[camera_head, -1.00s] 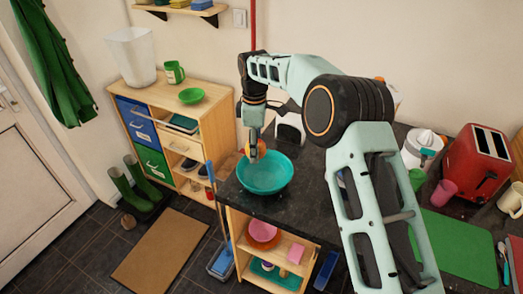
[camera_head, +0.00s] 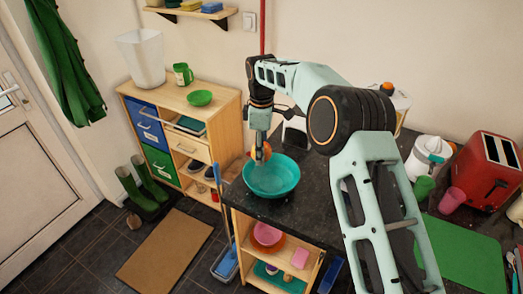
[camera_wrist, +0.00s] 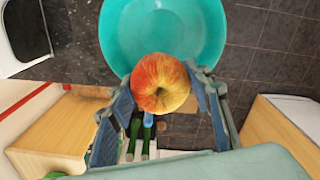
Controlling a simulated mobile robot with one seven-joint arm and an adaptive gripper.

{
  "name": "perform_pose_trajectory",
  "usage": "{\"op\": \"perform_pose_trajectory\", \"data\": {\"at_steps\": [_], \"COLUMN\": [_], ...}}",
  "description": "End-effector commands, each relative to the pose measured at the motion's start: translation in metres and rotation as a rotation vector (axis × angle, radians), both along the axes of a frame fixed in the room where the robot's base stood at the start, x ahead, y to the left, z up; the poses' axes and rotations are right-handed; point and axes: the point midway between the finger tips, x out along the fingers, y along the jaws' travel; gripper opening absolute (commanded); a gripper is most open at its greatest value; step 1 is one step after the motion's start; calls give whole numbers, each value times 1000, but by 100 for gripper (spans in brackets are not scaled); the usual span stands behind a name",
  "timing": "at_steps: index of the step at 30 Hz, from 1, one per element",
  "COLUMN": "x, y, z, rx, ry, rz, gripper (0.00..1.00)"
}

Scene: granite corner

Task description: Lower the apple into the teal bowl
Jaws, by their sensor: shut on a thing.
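The teal bowl (camera_head: 272,180) stands on the dark granite counter near its left end. It also shows at the top of the wrist view (camera_wrist: 163,28). My gripper (camera_head: 261,156) is at the bowl's back left rim, pointing down. It is shut on a red and yellow apple (camera_wrist: 160,84). In the wrist view the apple sits between the two fingers and overlaps the bowl's near rim. In the head view only an orange bit of the apple shows beside the fingers. Whether the apple touches the bowl, I cannot tell.
The dark counter (camera_head: 315,215) is bare right of the bowl. A red toaster (camera_head: 487,165), a pink cup (camera_head: 452,200) and a green mat (camera_head: 462,255) lie further right. A wooden cabinet (camera_head: 225,115) with a green bowl (camera_head: 199,98) stands behind left.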

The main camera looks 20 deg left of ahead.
Motion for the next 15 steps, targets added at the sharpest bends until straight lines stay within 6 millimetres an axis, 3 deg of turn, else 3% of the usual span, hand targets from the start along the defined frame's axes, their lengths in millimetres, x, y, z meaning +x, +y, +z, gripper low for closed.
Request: {"op": "perform_pose_trajectory", "data": {"at_steps": [15], "x": [0], "y": [0], "z": [-25], "rx": [-1], "ry": [1], "rz": [0], "gripper": [19]}}
